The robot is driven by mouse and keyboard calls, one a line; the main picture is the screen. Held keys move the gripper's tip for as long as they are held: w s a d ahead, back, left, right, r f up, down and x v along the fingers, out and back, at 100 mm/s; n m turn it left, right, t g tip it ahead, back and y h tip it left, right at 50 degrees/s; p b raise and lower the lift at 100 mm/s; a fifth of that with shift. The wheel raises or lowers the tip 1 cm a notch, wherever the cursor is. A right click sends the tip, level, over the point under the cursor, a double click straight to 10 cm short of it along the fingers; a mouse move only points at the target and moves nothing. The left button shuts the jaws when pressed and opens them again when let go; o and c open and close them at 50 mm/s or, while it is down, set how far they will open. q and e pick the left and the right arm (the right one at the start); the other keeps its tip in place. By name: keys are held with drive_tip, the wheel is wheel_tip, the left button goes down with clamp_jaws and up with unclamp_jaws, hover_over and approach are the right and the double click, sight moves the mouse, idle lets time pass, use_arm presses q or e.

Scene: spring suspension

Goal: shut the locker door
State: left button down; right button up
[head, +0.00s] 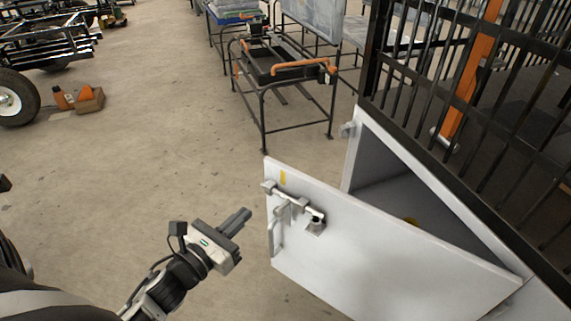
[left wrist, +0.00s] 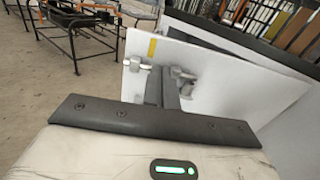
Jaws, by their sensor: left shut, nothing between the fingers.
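The white locker (head: 378,150) stands at the right with its door (head: 370,255) swung open toward me. A metal latch with a handle (head: 290,205) and a small yellow mark are on the door's face near its free edge. My left gripper (head: 240,217) is shut and empty, just left of the door's free edge in the head view. In the left wrist view its closed fingers (left wrist: 162,88) point at the door (left wrist: 225,95) and overlap the latch (left wrist: 183,80); I cannot tell whether they touch it. My right gripper is not in view.
A black barred cage (head: 450,90) stands behind and right of the locker. A metal work table with orange handles (head: 285,75) is further back. Orange-brown boxes (head: 80,99) lie by a wheel at far left. The concrete floor left of the door is clear.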

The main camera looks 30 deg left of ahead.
sight(287, 173)
use_arm(q)
drive_tip(key=w, duration=0.4)
drive_tip(key=w+d+b, duration=0.1)
drive_tip(key=w, duration=0.8)
drive_tip(key=shift+w+d+b, duration=0.3)
drive_tip(key=shift+w+d, duration=0.05)
drive_tip(key=shift+w, duration=0.05)
